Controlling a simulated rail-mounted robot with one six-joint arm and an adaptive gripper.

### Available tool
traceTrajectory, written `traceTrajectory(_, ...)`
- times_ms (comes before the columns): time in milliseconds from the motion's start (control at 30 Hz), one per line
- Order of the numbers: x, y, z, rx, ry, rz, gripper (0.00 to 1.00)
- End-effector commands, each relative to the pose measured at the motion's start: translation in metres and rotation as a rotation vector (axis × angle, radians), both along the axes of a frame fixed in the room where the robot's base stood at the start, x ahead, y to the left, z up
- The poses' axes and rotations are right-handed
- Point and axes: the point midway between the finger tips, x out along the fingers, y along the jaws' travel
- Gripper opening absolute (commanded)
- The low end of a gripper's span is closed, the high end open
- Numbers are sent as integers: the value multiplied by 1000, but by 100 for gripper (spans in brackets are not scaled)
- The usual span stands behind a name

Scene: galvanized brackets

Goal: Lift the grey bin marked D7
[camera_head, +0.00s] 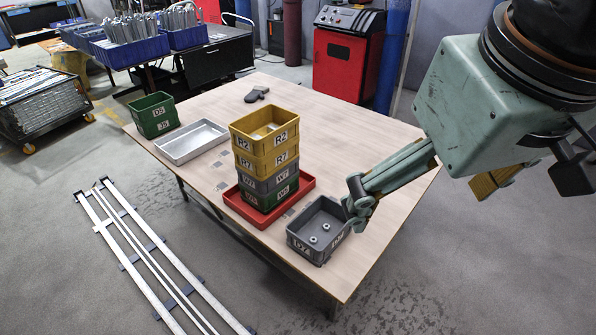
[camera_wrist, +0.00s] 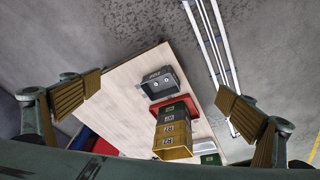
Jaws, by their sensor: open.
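The grey bin (camera_head: 318,250) marked D7 stands on the near right part of the wooden table, with two small ring-shaped parts inside. In the wrist view the bin (camera_wrist: 161,85) lies ahead between my fingers and looks small, well beyond them. My gripper (camera_wrist: 160,90) is open and empty, its two tan-padded fingers wide apart. In the head view my gripper (camera_head: 422,195) hangs to the right, and one finger overlaps the bin's right edge in the picture. It hides part of that edge. The wrist view shows the finger apart from the bin.
Left of the bin, a stack of yellow, grey and green bins (camera_head: 265,150) stands in a red tray (camera_head: 308,184). A silver tray (camera_head: 192,141), green bins (camera_head: 154,115) and a small dark object (camera_head: 257,94) lie farther off. The table's right part (camera_head: 375,140) is clear.

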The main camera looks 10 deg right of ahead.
Motion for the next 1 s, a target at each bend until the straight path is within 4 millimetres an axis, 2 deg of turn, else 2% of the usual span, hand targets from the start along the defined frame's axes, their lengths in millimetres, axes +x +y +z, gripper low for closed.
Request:
traceTrajectory(267,57,-39,-15,-192,79,150,100)
traceTrajectory(400,97,-58,-27,-309,123,269,100)
traceTrajectory(600,157,-75,-50,-460,187,465,100)
traceTrajectory(767,206,-79,-75,-565,234,638,100)
traceTrajectory(1000,275,-70,-126,-689,299,927,100)
